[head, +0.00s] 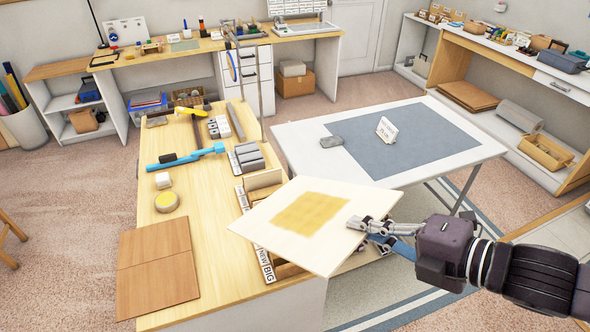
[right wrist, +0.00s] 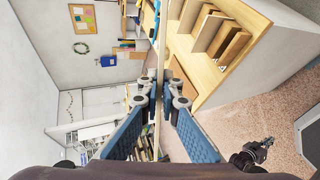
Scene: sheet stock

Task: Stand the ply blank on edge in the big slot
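The ply blank (head: 265,212) is a thin, pale square board with a yellow patch. My right gripper (head: 372,232) is shut on its right edge and holds it tilted and nearly flat above the slotted rack. In the right wrist view the blank (right wrist: 162,45) shows edge-on between the fingers (right wrist: 160,92). The rack (head: 262,181) has upright dividers and labels, among them "NEW" and "BIG" (head: 267,265). The blank hides much of the slots in the head view. What looks like my left gripper (right wrist: 265,143) is small in the right wrist view, apart from the blank; its fingers are unclear.
The wooden bench (head: 180,215) carries brown panels (head: 157,266), a yellow-topped round tin (head: 166,201), a blue clamp (head: 187,157) and grey blocks (head: 249,157). A white table (head: 300,140) with a grey mat stands behind to the right. Open carpet lies left of the bench.

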